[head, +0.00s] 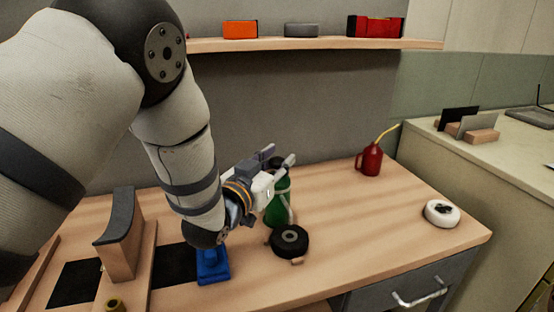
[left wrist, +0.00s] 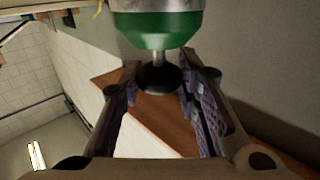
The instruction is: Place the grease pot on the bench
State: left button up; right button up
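A green pot with a silver band (head: 279,205) stands upright on the bench, as far as I can tell; I take it for the grease pot. In the left wrist view its green body (left wrist: 158,32) is at the top, with a silver stem and a black knob below. My left gripper (head: 278,163) is at the pot's upper part. Its fingers (left wrist: 160,75) lie on either side of the black knob, apart from each other; whether they grip it, I cannot tell. The bench (head: 350,215) is pale wood. My right gripper is not in view.
A black roll (head: 289,241) lies just in front of the pot. A red oil can (head: 370,160) and a white roll (head: 441,213) stand to the right. Clear wood lies between them. A shelf (head: 330,44) runs above.

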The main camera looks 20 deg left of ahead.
pick_arm(q)
jog(key=o, duration=0.3)
jog(key=shift+r, duration=0.1)
jog(key=shift+r, duration=0.25)
jog(key=s+a+p, duration=0.1)
jog(key=s+a, duration=0.1)
jog(key=s, duration=1)
jog(key=shift+a+f, duration=0.15)
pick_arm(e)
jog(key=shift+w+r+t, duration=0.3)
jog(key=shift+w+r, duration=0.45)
pick_arm(q)
jog(key=shift+w, duration=0.1)
